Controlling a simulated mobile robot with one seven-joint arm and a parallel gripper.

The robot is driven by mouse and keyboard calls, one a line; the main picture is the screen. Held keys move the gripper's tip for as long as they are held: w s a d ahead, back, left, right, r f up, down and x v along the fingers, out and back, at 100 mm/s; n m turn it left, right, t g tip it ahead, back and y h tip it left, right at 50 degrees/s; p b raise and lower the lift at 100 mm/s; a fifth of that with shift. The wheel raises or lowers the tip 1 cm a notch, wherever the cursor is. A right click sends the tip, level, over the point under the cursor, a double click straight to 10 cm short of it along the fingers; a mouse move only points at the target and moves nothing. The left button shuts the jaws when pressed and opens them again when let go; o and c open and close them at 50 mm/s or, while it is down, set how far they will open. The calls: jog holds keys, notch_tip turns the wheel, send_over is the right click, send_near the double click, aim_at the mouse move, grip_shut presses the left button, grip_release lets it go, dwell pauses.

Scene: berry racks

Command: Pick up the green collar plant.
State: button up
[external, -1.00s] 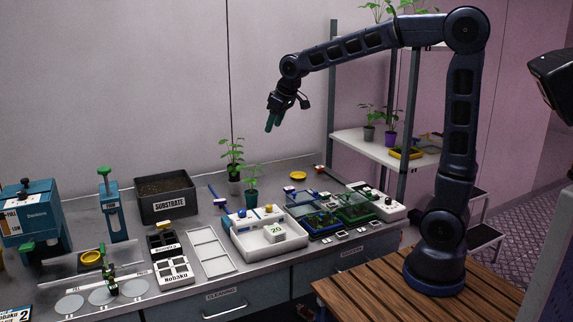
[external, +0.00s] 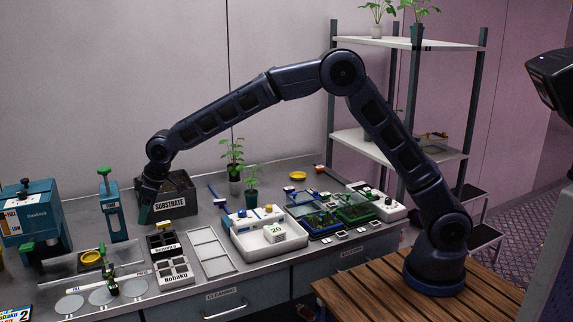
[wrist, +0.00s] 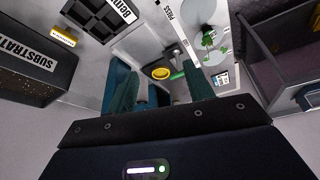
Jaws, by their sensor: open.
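Collar colours are too small to tell. A leafy plant in a teal-green pot (external: 251,196) stands mid-bench, beside one in a dark pot (external: 234,186). My gripper (external: 145,213) is open and empty, in front of the substrate box and behind the disc plate. In the wrist view its teal fingers (wrist: 161,90) are apart with a yellow dish between them.
The substrate box (external: 173,203) is close to my gripper. A blue hand press (external: 113,213) and a larger blue machine (external: 30,225) stand left.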

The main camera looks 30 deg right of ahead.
jog(key=n, duration=0.2)
send_near(111, 278)
jog(key=f, duration=0.2)
jog(key=shift+g, duration=0.3)
jog(key=x, duration=0.4)
jog(key=shift+w, duration=0.2)
jog(key=shift+a+x, duration=0.15)
jog(key=shift+x, duration=1.4)
jog(key=shift+a+x, duration=0.15)
jog(key=shift+x, duration=1.4)
jog(key=shift+r, duration=0.1)
jog(key=shift+c, duration=0.4)
jog(key=c, duration=0.9)
